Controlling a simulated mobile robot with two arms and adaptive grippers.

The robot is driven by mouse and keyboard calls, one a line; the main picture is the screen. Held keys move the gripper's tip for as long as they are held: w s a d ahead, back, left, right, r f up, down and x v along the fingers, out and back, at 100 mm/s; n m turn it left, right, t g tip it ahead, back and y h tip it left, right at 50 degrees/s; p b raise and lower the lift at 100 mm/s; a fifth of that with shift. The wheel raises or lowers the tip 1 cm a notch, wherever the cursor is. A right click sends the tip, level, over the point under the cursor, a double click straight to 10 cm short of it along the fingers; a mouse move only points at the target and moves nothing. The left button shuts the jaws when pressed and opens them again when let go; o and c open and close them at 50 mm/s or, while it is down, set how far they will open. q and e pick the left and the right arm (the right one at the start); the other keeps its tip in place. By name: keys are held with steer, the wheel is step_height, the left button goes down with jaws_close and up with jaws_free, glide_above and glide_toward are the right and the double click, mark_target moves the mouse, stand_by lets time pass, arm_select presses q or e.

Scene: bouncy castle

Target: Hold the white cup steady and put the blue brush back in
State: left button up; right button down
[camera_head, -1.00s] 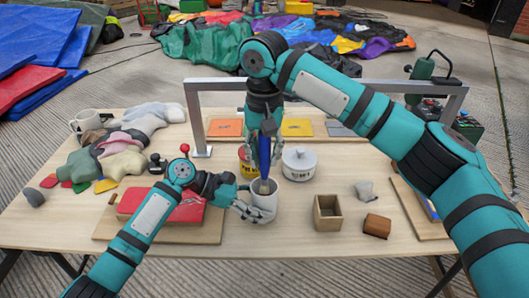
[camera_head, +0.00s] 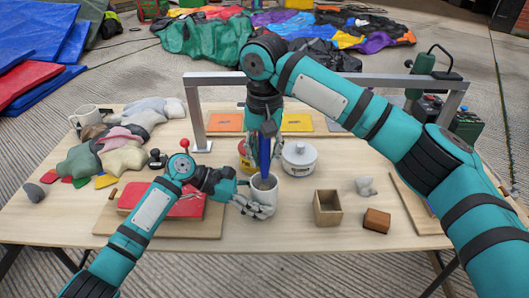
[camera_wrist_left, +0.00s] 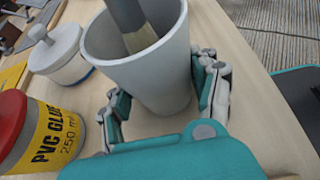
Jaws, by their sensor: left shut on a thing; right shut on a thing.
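The white cup (camera_head: 264,197) stands upright on the table; it also shows in the left wrist view (camera_wrist_left: 150,75). My left gripper (camera_head: 258,207) is shut on the cup, with its fingers on either side of it in the left wrist view (camera_wrist_left: 165,105). My right gripper (camera_head: 264,128) is above the cup and shut on the blue brush (camera_head: 265,155). The brush hangs nearly upright. In the left wrist view its lower end (camera_wrist_left: 136,30) is inside the cup's mouth, near the far rim. Whether it touches the bottom I cannot tell.
A PVC glue can (camera_wrist_left: 42,135) and a white lidded pot (camera_head: 299,159) stand close behind the cup. A wooden box (camera_head: 327,208) and a brown block (camera_head: 376,221) lie to the right. A red item on a board (camera_head: 188,208) lies left. A metal frame (camera_head: 196,120) spans the back.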

steer(key=shift+f, duration=0.2)
steer(key=shift+f, duration=0.55)
steer(key=c, duration=1)
jaws_free()
step_height(320, 180, up, 12)
